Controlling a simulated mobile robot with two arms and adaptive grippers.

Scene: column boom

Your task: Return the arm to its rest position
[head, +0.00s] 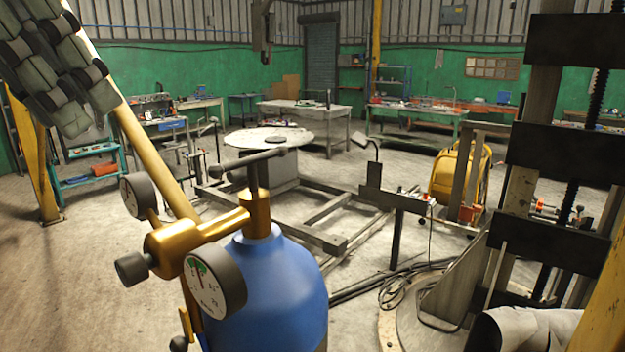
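My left gripper (90,112) hangs in the upper left corner of the head view. Its grey segmented fingers with black joints point down and lie close together. I see nothing held in them, but the gap between the fingertips is not clear. The gripper overlaps a slanted yellow pole in the picture and appears raised above the floor. The rest of the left arm is cut off by the frame edge. My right gripper does not show.
A blue gas cylinder (268,292) with a brass regulator (185,248) and gauges stands close in front. A dark screw column (565,150) rises at right. A round table (262,139) and a metal floor frame (318,238) lie beyond. Cables (395,290) cross the floor. Open floor shows at lower left.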

